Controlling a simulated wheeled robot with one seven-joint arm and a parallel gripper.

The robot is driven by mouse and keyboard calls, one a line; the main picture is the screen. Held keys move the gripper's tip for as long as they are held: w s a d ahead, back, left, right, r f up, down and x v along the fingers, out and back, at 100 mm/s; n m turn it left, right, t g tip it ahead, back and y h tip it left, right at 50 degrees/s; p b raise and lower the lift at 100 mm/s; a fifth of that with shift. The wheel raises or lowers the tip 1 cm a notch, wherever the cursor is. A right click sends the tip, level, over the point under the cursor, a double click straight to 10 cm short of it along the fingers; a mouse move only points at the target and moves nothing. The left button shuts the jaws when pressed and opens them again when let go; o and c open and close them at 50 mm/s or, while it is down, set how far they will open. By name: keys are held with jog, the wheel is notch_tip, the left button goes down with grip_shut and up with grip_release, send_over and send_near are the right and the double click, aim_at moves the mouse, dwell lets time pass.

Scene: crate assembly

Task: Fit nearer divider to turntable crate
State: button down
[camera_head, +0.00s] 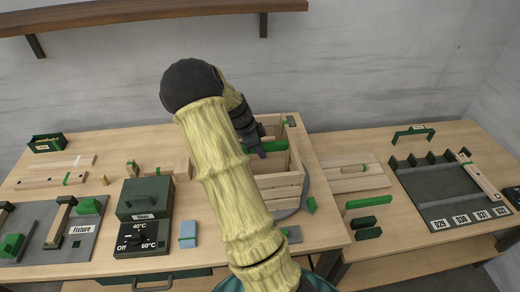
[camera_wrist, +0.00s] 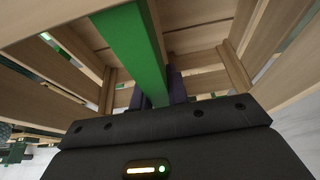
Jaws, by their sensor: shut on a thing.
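The wooden slatted crate (camera_head: 281,195) stands on the grey turntable (camera_head: 308,188) near the table's right end. My gripper (camera_head: 260,152) is at the crate's open top, partly hidden by my arm. A green divider (camera_head: 275,146) shows inside the crate, beside the gripper. In the wrist view the green divider (camera_wrist: 135,45) runs between the two dark fingers of my gripper (camera_wrist: 158,90), which is shut on it. Slatted crate walls (camera_wrist: 240,70) surround it there. Whether the divider's ends sit in slots, and how deep it is, I cannot tell.
A dark green box (camera_head: 145,198) and a heater-like control box (camera_head: 143,238) stand left of the crate. A blue block (camera_head: 187,233) lies nearer. On the right table are wooden boards (camera_head: 350,178), green blocks (camera_head: 367,222) and a dark tray (camera_head: 445,185). A shelf (camera_head: 150,12) hangs above.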

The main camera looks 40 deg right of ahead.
jog(key=shift+f+b, duration=0.3)
jog(key=shift+f, duration=0.15)
dwell(0.3)
jog(key=c, duration=1.3)
grip_release()
jog(key=shift+r+p, duration=2.95)
jog(key=shift+r, duration=1.1)
